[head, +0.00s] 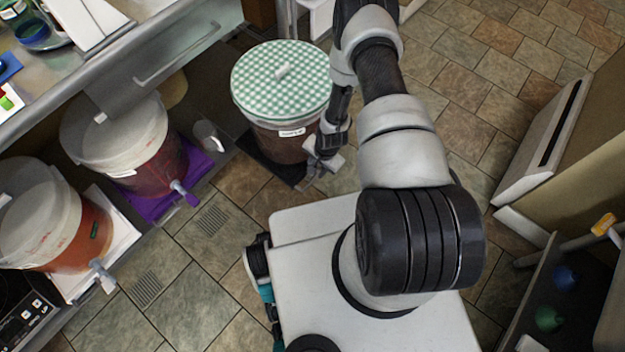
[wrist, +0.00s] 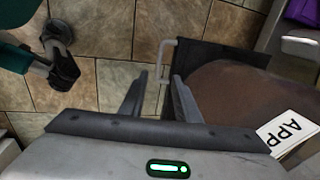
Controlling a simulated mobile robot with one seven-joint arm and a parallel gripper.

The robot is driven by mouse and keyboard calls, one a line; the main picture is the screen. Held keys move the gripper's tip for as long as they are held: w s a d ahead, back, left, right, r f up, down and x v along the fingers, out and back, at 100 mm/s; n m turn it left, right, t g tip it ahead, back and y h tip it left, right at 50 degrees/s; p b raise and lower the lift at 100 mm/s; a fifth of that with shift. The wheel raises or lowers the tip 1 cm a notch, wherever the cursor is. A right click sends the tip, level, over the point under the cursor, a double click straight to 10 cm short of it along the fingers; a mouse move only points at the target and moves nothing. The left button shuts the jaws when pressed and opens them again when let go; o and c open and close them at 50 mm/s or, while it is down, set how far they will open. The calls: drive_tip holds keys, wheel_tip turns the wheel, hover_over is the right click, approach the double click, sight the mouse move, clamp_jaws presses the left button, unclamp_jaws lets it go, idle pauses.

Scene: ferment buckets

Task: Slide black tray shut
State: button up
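The black tray (head: 284,172) sticks out from under the counter. It bears a bucket of brown liquid (head: 278,142) with a green checkered lid (head: 280,78). In the wrist view the tray (wrist: 218,56) lies right of the fingers, with a pale grey handle (wrist: 163,62) on its front edge. The bucket's label (wrist: 286,134) reads "APP".
A purple tray (head: 150,206) and a white tray (head: 122,232) carry other buckets with spigots at left. The counter (head: 130,60) overhangs them. A white-fronted cabinet (head: 540,140) stands at right. The tiled floor (head: 210,265) before the trays is clear.

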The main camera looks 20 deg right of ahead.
sight(311, 182)
drive_tip(key=f+b, duration=0.1)
drive_tip(key=f, duration=0.3)
drive_tip(key=w+a+f+b, duration=0.1)
drive_tip(key=f, duration=0.3)
drive_tip(key=w+f+b, duration=0.1)
drive_tip(key=f+b, duration=0.1)
drive_tip(key=f, duration=0.3)
drive_tip(key=shift+a, duration=0.2)
clamp_jaws()
